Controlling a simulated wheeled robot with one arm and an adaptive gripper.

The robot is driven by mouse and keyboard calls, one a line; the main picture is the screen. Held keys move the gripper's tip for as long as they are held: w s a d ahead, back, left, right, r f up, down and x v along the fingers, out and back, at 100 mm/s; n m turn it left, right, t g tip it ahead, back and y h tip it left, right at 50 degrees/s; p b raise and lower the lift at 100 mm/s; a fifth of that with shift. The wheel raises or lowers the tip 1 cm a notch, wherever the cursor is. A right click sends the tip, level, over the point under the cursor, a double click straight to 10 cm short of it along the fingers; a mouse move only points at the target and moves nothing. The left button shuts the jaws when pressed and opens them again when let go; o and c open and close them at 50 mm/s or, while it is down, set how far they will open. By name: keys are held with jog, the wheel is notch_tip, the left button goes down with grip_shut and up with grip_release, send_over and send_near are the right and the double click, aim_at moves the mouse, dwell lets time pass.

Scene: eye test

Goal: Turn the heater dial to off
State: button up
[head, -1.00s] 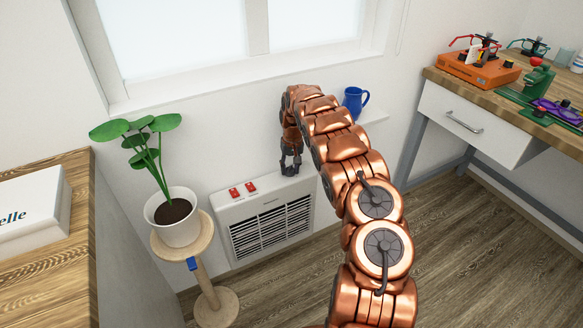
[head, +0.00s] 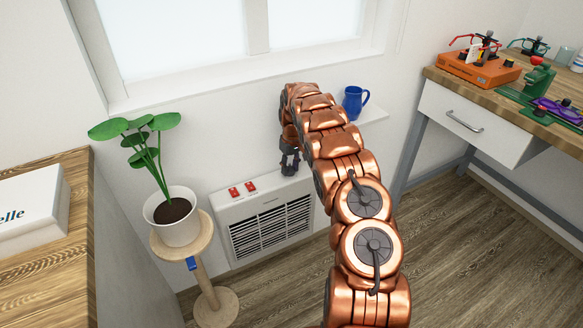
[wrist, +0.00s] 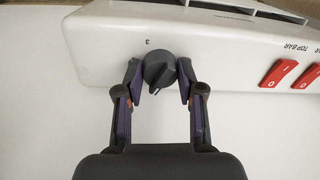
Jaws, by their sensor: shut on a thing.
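The white heater (head: 222,212) is on the wall below the window, with a dark grille on its front. It also fills the top of the wrist view (wrist: 100,40). My gripper (head: 290,170) is at the right end of the heater's top. In the wrist view, my gripper (wrist: 159,80) has one finger on each side of the dark grey dial (wrist: 159,68) and is shut on it. A "3" is printed on the heater beside the dial. Other marks around the dial are hidden or not readable. In the head view the gripper hides the dial.
Two red switches (head: 242,188) sit on the heater's top left. A potted plant (head: 172,230) on a stand is left of the heater. A blue jug (head: 354,102) stands on a ledge behind my arm. A workbench (head: 478,120) is at the right.

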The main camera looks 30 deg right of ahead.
aim_at(291, 168)
jog(key=shift+s+f+n, duration=0.1)
jog(key=shift+n, duration=2.2)
jog(key=o, duration=1.1)
jog(key=shift+o, duration=0.2)
jog(key=shift+r, duration=0.55)
jog(key=r, duration=0.9)
jog(key=shift+w+d, duration=0.3)
jog(key=shift+r, duration=1)
